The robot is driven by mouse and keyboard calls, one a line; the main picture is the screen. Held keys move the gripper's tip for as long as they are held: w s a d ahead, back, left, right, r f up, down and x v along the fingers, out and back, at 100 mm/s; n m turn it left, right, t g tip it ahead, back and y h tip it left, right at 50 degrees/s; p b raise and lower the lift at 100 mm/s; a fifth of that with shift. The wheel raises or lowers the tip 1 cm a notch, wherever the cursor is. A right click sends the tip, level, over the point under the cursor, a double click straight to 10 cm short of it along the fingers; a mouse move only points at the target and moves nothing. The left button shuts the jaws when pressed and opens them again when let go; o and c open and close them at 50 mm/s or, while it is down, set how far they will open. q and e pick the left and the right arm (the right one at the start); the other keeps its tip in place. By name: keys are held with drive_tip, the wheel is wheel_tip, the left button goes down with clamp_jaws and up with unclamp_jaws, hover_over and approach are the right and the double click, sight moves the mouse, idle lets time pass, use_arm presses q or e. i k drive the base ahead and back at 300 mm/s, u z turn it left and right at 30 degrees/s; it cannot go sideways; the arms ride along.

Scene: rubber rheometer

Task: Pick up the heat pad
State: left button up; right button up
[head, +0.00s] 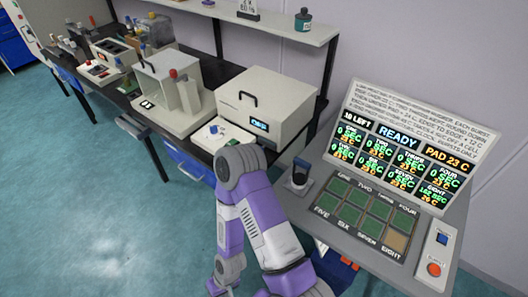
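A small dark block with a pale collar (299,174) stands in a holder at the left edge of the sloped grey console (456,205). It may be the heat pad, but I cannot tell for sure. The console's display (400,150) reads "READY" and "PAD 23 C". Below it is a grid of labelled cells (365,212); most are green, and the one at lower right is tan. One of my purple and grey arms rises from the bottom middle, bends in front of the bench and runs down out of the picture. Neither gripper shows.
A black bench (212,72) along the wall carries a large beige oven-like box (262,108), other instruments and small bottles. A shelf (270,22) hangs above. An orange button (434,269) is on the console's right side. The teal floor at left is clear.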

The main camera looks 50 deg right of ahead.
sight(299, 180)
drive_tip(key=i, duration=1.6)
drive_tip(key=z, duration=3.9)
